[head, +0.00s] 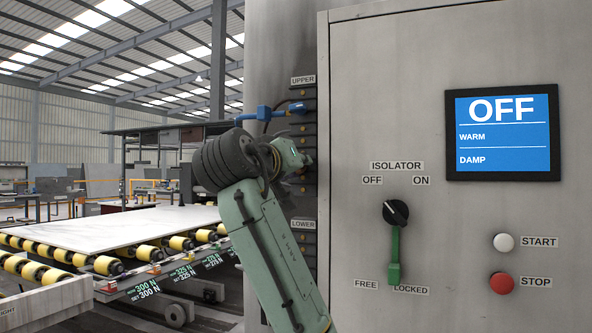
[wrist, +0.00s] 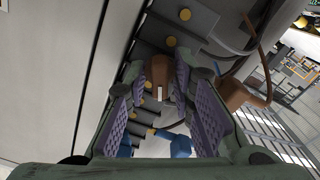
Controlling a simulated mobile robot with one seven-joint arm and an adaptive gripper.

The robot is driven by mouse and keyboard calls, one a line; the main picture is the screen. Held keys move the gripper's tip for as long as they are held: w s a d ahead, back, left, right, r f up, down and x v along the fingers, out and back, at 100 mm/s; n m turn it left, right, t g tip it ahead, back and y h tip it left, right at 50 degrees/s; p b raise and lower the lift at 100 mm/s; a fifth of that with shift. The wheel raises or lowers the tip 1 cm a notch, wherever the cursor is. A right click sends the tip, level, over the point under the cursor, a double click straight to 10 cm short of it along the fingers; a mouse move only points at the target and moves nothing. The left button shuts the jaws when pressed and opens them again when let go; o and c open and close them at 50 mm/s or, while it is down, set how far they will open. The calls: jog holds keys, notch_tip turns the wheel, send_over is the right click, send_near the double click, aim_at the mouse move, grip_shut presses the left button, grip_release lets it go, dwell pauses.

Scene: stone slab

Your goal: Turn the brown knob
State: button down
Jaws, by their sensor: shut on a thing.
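The brown knob (wrist: 161,72), with a white mark on its face, sits between my gripper's purple ridged pads in the wrist view. My gripper (wrist: 161,90) is shut on it, with one finger on each side. In the head view my gripper (head: 304,160) is at the narrow valve strip left of the cabinet, mostly behind my wrist. The brown knob is hidden there.
A blue knob (head: 298,107) and blue fitting (head: 264,112) are just above my gripper. A brown fitting (wrist: 243,93) with a hose is close to my right finger in the wrist view. The grey cabinet (head: 440,240) stands at right, its screen (head: 502,132) reading OFF, WARM, DAMP.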

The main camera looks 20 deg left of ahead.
jog(key=m, duration=0.5)
jog(key=shift+m, duration=0.3)
jog(key=m, duration=0.6)
jog(key=shift+d, duration=0.15)
jog(key=m+p, duration=0.1)
jog(key=m, duration=0.4)
jog(key=shift+d+m, duration=0.1)
jog(key=shift+m, duration=0.3)
jog(key=m+p, duration=0.1)
jog(key=m, duration=0.3)
jog(key=shift+f, duration=0.15)
jog(key=shift+m, duration=0.3)
jog(key=c, duration=1.7)
grip_release()
jog(key=shift+d, duration=0.1)
jog(key=shift+o, duration=0.2)
jog(key=shift+s, duration=0.15)
